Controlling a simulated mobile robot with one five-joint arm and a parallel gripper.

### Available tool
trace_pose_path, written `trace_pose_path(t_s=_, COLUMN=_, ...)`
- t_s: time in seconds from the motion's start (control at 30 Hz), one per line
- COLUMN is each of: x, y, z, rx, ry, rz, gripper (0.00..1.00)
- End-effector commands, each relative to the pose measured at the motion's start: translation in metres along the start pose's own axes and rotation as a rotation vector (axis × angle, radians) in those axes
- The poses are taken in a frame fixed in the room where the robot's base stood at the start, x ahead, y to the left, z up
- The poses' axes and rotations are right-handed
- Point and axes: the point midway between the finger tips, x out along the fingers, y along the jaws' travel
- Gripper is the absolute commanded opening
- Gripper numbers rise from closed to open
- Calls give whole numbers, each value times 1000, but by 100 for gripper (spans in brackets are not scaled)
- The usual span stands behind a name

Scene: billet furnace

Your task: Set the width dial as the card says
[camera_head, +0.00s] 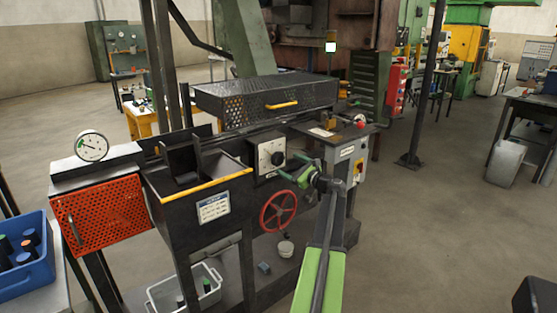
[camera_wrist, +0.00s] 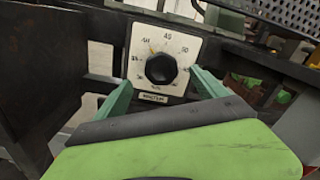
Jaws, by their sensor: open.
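The width dial is a black knob on a pale square plate (camera_head: 264,157) on the machine's front. In the wrist view the knob (camera_wrist: 161,69) has numbers around it, and a small yellowish mark lies at its upper left, near what looks like 40. My gripper (camera_head: 292,178) is open, with its green fingers left and right of the knob in the wrist view (camera_wrist: 161,80). The knob is not gripped; how near the fingertips are to it I cannot tell. A white card with a blue heading (camera_head: 214,207) is on the dark hopper front; its writing is too small to read.
A red handwheel (camera_head: 278,210) sits just below the dial. A yellow-edged hopper (camera_head: 205,186) stands left of it, and a control box with a red knob (camera_head: 345,140) stands right. A perforated black cover (camera_head: 265,104) lies above. Open floor lies to the right.

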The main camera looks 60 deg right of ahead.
Motion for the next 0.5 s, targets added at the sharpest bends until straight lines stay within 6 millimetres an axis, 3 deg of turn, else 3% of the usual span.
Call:
trace_pose_path(t_s=0.03, x=16, y=-2, z=-1, rx=0, ry=0, rz=1, gripper=82)
trace_pose_path(t_s=0.2, x=54, y=-3, z=-1, rx=0, ry=0, rz=0, gripper=82)
trace_pose_path(t_s=0.5, x=82, y=-2, z=-1, rx=0, ry=1, rz=-2, gripper=82)
